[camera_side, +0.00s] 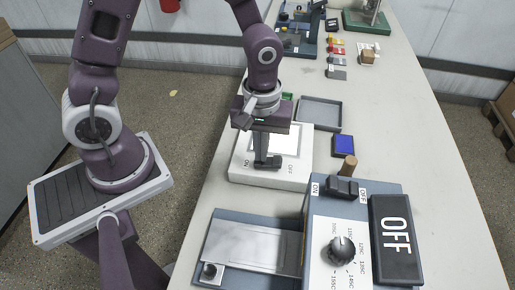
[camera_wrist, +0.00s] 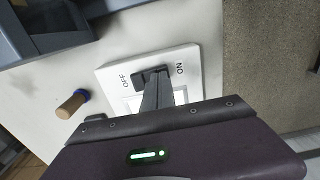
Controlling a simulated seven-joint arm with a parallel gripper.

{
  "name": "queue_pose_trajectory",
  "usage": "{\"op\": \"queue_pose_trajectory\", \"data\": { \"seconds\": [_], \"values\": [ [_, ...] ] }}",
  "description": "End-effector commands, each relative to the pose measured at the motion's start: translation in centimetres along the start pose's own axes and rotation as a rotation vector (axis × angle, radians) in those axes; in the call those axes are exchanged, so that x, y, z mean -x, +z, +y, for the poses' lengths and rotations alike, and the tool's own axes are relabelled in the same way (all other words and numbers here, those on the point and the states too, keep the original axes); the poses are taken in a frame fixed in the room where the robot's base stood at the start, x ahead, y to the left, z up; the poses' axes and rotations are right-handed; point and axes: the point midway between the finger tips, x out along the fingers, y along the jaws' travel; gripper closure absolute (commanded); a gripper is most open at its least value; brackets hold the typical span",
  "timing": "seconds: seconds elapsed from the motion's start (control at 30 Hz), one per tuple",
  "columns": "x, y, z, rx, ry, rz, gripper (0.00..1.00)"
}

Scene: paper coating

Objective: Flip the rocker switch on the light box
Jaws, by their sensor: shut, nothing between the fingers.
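The light box (camera_side: 240,172) is a white slab with a bright lit panel (camera_side: 288,143), lying on the pale table. Its black rocker switch (camera_side: 267,163) sits at its near edge between the ON and OFF labels; the wrist view also shows the switch (camera_wrist: 140,77). My gripper (camera_side: 262,160) points down with its shut, empty fingertips at the switch. In the wrist view the fingers (camera_wrist: 158,78) cover the ON-side part of the rocker. I cannot tell whether they touch it or which way it is tilted.
A blue-grey machine (camera_side: 310,230) with a knob, its own ON/OFF switch (camera_side: 342,187) and a large OFF sign (camera_side: 396,240) stands close in front. A wooden-handled stamp (camera_side: 348,167), a blue pad (camera_side: 343,146) and a grey tray (camera_side: 319,112) lie to the right and behind.

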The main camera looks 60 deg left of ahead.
Motion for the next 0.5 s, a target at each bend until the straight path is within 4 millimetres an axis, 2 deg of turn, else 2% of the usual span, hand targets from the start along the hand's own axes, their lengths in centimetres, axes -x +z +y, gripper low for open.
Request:
{"op": "queue_pose_trajectory", "data": {
  "seconds": [0.37, 0.5],
  "values": [
    [0.3, 0.0, 0.4, 0.0, 0.0, 0.0, 1.0],
    [1.5, -0.1, 0.2, 0.001, 0.003, 0.003, 1.0]
  ]
}}
